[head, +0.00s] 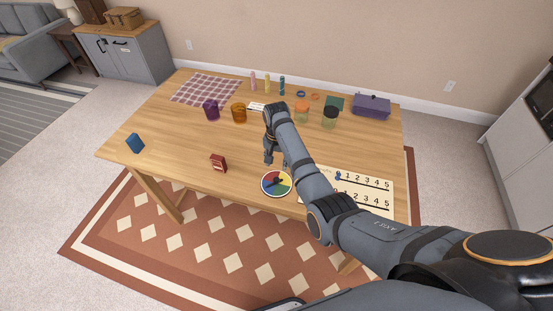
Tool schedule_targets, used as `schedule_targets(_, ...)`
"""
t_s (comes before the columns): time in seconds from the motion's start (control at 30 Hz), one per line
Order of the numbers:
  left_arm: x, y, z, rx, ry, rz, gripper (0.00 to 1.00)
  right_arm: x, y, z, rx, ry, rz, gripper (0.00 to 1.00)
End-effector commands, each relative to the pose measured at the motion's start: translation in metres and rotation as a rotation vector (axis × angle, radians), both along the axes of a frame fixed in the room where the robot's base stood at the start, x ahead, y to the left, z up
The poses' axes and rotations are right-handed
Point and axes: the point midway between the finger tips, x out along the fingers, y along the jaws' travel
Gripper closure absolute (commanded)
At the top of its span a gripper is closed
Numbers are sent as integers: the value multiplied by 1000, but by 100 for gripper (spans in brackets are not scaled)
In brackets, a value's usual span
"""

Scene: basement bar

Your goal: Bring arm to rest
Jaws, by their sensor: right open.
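My right arm reaches in from the lower right over the wooden table (180,120). My right gripper (276,160) points down above the table, just behind a round colour wheel (268,190). Its fingers are open, and I see nothing between them. Whether the fingertips touch the table is hard to tell. My left gripper is not in view.
A blue block (135,143) and a red object (218,162) lie to the left. A purple cup (211,110), amber cup (238,113) and two jars stand behind. A numbered board (380,191) lies right, partly under my arm. A purple box (371,107) stands back right.

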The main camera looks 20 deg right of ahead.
Motion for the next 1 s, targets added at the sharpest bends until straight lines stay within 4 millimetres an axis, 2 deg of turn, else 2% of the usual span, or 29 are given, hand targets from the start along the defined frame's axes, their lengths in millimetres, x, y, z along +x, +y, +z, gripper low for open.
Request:
schedule_targets(0.1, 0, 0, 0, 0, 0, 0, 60, 0, 0, 13, -1, -1, 0, 54)
schedule_targets(0.2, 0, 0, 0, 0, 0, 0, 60, 0, 0, 17, 0, 0, 0, 54)
schedule_targets(0.73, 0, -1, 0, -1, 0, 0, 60, -4, -3, 13, -2, -2, 5, 54)
schedule_targets(0.87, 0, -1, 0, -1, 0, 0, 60, -35, -21, -10, -10, -37, 57, 54)
schedule_targets(1.0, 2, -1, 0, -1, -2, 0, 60, -101, -52, -30, -51, -111, 191, 54)
